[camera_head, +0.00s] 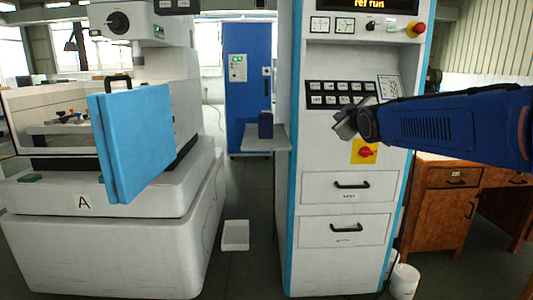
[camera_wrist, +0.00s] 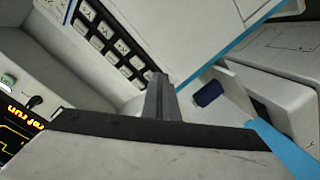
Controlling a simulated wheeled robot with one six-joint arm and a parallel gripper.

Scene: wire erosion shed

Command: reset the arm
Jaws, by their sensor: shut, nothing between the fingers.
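My arm reaches in from the right in the head view, in blue, and its end is in front of the white control cabinet. Whether the gripper touches the cabinet cannot be told.
The cabinet (camera_head: 345,222) has a switch panel (camera_head: 335,94), a red-and-yellow switch (camera_head: 366,152) and two drawers. A dark blue box (camera_head: 265,125) sits on a side shelf (camera_head: 262,142). A machine with an open blue door (camera_head: 140,140) stands left. A wooden desk (camera_head: 440,205) stands right.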

